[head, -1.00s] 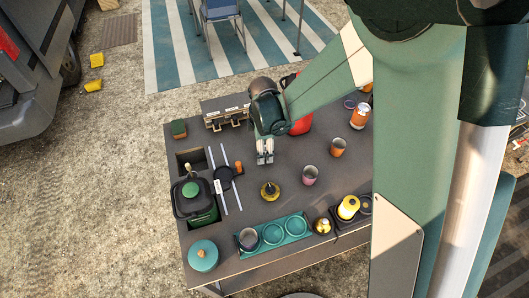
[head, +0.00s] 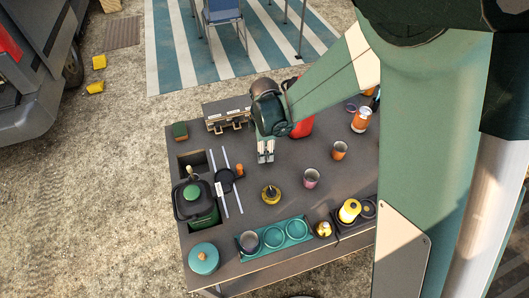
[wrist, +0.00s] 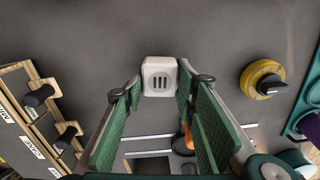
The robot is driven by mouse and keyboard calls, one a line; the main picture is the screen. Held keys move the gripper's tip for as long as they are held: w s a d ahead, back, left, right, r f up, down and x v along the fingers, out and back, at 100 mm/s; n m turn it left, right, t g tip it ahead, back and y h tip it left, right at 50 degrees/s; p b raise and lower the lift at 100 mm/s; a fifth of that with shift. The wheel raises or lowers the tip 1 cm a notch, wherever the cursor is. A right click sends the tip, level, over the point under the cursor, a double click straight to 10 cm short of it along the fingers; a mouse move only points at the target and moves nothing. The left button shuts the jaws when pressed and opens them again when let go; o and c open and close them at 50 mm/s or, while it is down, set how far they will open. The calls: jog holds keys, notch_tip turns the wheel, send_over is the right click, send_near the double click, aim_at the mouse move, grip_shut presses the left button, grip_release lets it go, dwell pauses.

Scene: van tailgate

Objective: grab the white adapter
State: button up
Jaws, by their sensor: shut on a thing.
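The white adapter (wrist: 160,76) is a small rounded white block with dark slots on its face. In the wrist view it sits at the fingertips, between the two green-padded fingers. My gripper (wrist: 159,90) is shut on it. In the head view my gripper (head: 265,157) points down over the middle-left of the dark table. There the adapter is too small, or too hidden by the fingers, to make out clearly. I cannot tell whether it touches the tabletop.
A wooden rack with hooks (head: 229,120) stands behind left of my gripper. A teal tray (head: 274,238) lies at the front edge. Table between is clear.

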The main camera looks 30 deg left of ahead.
jog(key=shift+r+p, duration=0.45)
jog(key=shift+r, duration=4.1)
